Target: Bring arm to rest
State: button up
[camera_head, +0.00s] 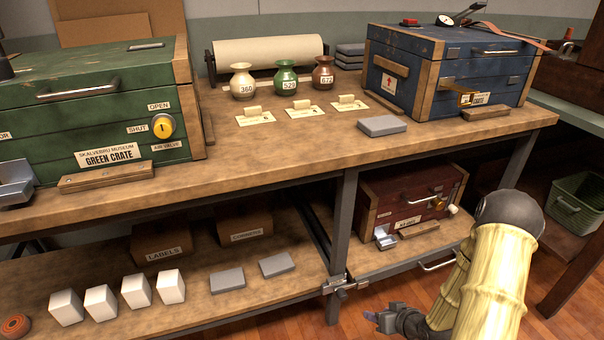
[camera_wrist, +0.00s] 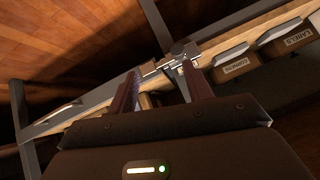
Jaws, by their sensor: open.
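My arm, in pale yellow ribbed covering, enters the head view at the lower right. My gripper (camera_head: 378,318) is low in front of the lower shelf, near the metal latch at the shelf's edge. In the wrist view my gripper (camera_wrist: 160,80) shows two dark reddish fingers held apart, with nothing seen between them but the shelf edge and latch beyond. It is open and empty. In the head view the fingertips are small and partly cut off by the lower part of the arm.
The workbench (camera_head: 300,160) holds a green crate (camera_head: 100,115), a blue crate (camera_head: 455,65), three vases (camera_head: 286,80) and cards. The lower shelf (camera_head: 190,315) holds white blocks (camera_head: 135,290), grey blocks (camera_head: 227,280) and a red crate (camera_head: 410,200). Wooden floor (camera_head: 375,290) is open around my gripper.

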notch_tip(320, 180, up, 18)
jog(key=s+g+h+p, duration=0.3)
jog(key=h+p, duration=0.1)
jog(key=p, duration=0.1)
jog(key=s+a+r+m+g+p, duration=0.1)
jog(key=s+a+r+p, duration=0.15)
jog(key=s+r, duration=0.35)
jog(key=s+a+r+m+g+p, duration=0.1)
jog(key=s+a+r, duration=0.25)
jog(key=r, duration=0.45)
notch_tip(320, 180, up, 37)
jog(key=p, duration=3.7)
jog(key=shift+w+a, duration=0.25)
jog(key=shift+w, duration=0.05)
